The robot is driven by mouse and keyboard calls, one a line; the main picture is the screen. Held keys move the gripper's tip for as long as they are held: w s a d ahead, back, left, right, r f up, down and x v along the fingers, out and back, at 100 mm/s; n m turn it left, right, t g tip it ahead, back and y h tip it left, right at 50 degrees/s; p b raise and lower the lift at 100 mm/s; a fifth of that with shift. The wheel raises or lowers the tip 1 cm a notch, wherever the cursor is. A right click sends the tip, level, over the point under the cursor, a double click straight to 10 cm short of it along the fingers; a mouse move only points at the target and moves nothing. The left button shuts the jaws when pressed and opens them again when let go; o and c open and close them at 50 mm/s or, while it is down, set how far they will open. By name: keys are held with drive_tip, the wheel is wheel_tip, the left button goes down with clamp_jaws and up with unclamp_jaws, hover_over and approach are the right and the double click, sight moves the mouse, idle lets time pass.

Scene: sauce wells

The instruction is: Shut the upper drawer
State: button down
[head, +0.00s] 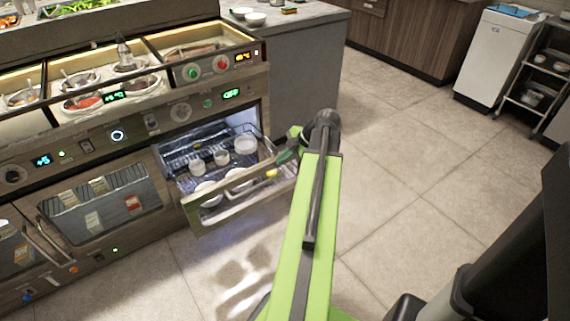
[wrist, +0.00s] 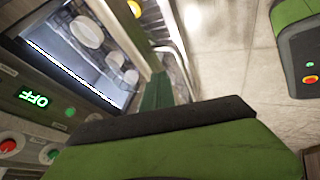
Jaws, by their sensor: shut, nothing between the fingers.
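The upper drawer (head: 240,199) stands pulled out from the counter unit in the head view, with its lit inside showing several white bowls and cups (head: 222,158). In the wrist view the open drawer (wrist: 142,52) shows at upper left, with round white dishes inside. My gripper (head: 283,157) is at the right end of the drawer front, close to its rim. I cannot tell whether it touches. Its fingers are shut with nothing visible between them, and my arm partly hides the area to the right.
Another glass-fronted compartment (head: 100,205), closed, is left of the drawer. Above are control knobs (head: 181,112) and sauce wells (head: 82,101). Tiled floor (head: 400,150) is clear to the right. A white cabinet (head: 493,60) and a shelf rack (head: 540,85) stand at the back right.

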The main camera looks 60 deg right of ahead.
sight(268, 170)
drive_tip(key=b+x, duration=0.2)
drive_tip(key=x, duration=0.2)
drive_tip(key=shift+f, duration=0.1)
drive_tip(key=shift+w+f, duration=0.1)
